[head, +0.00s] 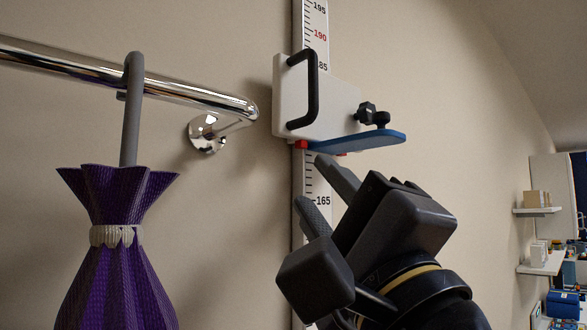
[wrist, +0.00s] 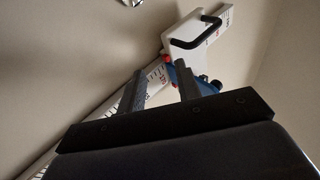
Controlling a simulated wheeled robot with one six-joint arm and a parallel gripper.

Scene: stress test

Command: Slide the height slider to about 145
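The height slider (head: 308,98) is a white block with a black handle (head: 313,90) on a wall-mounted scale (head: 318,38). A blue plate (head: 365,140) juts right from its bottom, with a dark knob above it and red markers at its lower edge. The plate sits between the marks 165 and 185. My gripper (head: 333,188) is below the slider, in front of the scale, with fingers apart and nothing between them. In the wrist view, the slider (wrist: 188,32) shows beyond my open fingertips (wrist: 157,82). I cannot tell the exact gap between fingertips and plate.
A chrome rail (head: 70,65) on the wall left of the scale ends beside the slider. A purple closed umbrella (head: 118,250) hangs from it by a grey hook. Small wall shelves (head: 540,210) with boxes are far right. The wall between slider and shelves is bare.

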